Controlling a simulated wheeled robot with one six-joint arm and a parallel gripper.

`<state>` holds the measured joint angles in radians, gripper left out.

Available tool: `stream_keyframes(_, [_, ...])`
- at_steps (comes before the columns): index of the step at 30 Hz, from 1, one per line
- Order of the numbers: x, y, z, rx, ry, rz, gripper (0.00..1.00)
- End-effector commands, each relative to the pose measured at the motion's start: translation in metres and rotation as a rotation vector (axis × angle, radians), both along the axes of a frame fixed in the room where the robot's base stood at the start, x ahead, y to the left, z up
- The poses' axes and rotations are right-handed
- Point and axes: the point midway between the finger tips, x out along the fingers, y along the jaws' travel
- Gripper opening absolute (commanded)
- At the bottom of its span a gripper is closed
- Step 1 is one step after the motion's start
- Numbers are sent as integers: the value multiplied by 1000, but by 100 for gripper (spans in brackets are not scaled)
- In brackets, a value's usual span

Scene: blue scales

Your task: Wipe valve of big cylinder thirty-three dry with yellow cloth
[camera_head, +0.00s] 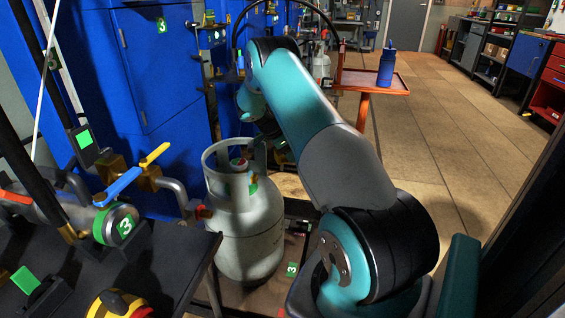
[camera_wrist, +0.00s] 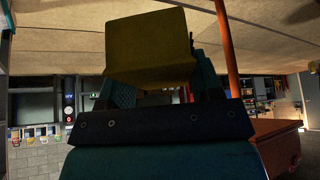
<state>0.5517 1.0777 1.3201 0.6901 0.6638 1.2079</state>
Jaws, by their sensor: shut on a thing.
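A large grey-white gas cylinder (camera_head: 245,235) stands upright left of my arm in the head view; its number cannot be read. Its valve (camera_head: 240,165) sits inside the collar at the top, partly hidden. In the wrist view my gripper (camera_wrist: 160,82) is shut on the yellow cloth (camera_wrist: 148,38), which sticks out beyond the fingers. In the head view my arm reaches forward past the cylinder's right side. The gripper and cloth are mostly hidden there, so their distance from the valve cannot be told.
An orange tray stand (camera_head: 350,82) holding a blue bottle (camera_head: 386,66) stands beyond my arm. Blue cabinets (camera_head: 165,70) are behind the cylinder. A dark bench with pipes and a blue valve handle (camera_head: 117,187) is at the left. A smaller cylinder (camera_head: 321,66) stands farther back. Floor at the right is clear.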

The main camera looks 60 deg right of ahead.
Motion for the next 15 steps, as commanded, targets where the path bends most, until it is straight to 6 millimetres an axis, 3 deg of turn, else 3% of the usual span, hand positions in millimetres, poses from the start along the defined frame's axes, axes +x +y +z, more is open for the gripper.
stream_keyframes(15, [0, 0, 2, 2, 2, -40, 23])
